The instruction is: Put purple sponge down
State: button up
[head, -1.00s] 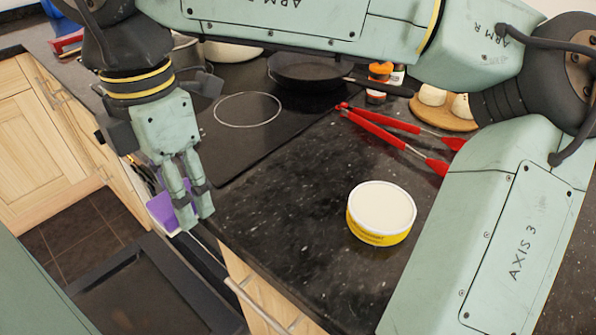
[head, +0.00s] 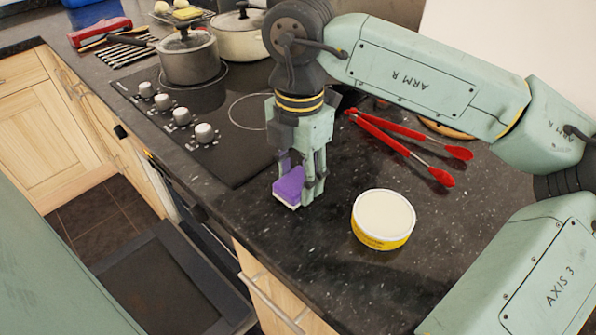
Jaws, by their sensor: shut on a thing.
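The purple sponge (head: 289,187) has a pale underside and is between the fingers of my gripper (head: 305,188). My gripper points down and is shut on the sponge. The sponge is at the dark granite worktop (head: 330,255), near its front edge and just right of the hob. I cannot tell whether its underside touches the surface. The fingers hide part of the sponge.
A white and yellow tub (head: 383,220) stands to the right of the sponge. Red tongs (head: 405,145) lie behind it. The hob (head: 205,115) with a grey pot (head: 190,58) is at the left. An open oven door (head: 170,285) is below the worktop.

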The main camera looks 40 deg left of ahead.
aim_at(298, 178)
jog(key=shift+f, duration=0.35)
jog(key=shift+f, duration=0.15)
jog(key=o, duration=1.1)
notch_tip(298, 178, up, 12)
jog(key=b, duration=0.1)
jog(key=shift+w+r+b, duration=0.15)
jog(key=shift+r+b, duration=0.05)
jog(key=shift+b, duration=0.15)
jog(key=shift+a+f, duration=0.1)
